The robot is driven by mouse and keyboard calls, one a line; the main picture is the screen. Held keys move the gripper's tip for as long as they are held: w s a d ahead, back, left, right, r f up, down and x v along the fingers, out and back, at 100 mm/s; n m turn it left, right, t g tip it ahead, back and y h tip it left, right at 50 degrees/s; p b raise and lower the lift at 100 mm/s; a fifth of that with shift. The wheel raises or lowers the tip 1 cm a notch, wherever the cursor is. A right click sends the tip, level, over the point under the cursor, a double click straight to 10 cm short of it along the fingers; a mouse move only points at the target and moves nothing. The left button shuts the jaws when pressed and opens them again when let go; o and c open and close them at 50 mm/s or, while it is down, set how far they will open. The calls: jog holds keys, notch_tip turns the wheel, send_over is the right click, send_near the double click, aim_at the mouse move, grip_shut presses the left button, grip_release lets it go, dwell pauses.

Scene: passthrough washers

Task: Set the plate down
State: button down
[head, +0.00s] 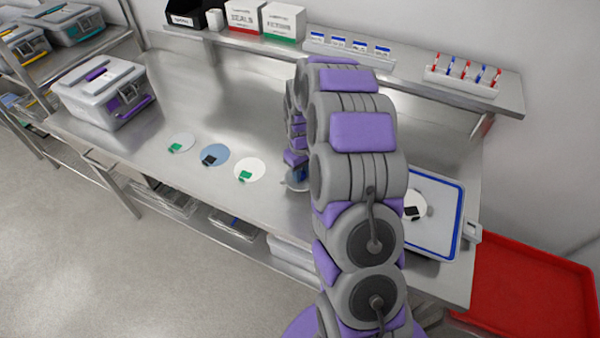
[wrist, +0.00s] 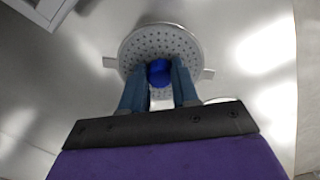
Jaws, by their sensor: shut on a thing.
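The plate (wrist: 140,45) is a round, grey, perforated disc with a blue knob (wrist: 159,72) in its middle and small tabs at its sides. My gripper (wrist: 158,80) is shut on the blue knob, one finger on each side. In the head view the plate (head: 296,186) shows only in part, low over the steel bench and just right of a white disc. My arm hides the rest of it. I cannot tell whether the plate touches the bench.
White disc (head: 250,171), blue disc (head: 215,155) and another pale disc (head: 181,142) lie in a row on the steel bench (head: 225,100). A grey case (head: 100,92) stands at left. A blue-rimmed tray (head: 440,220) lies right of my arm, a red tray (head: 535,290) beyond.

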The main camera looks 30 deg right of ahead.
jog(key=shift+w+d+f, duration=0.1)
jog(key=shift+w+d, duration=0.15)
jog(key=shift+w, duration=0.5)
jog(key=shift+w+d+f, duration=0.1)
jog(key=shift+w+d, duration=0.15)
jog(key=shift+w, duration=0.5)
jog(key=shift+f+b, duration=0.7)
jog(key=shift+f, duration=1.1)
jog(key=c, duration=0.8)
grip_release()
jog(key=shift+c, duration=0.2)
jog(key=shift+r, duration=0.15)
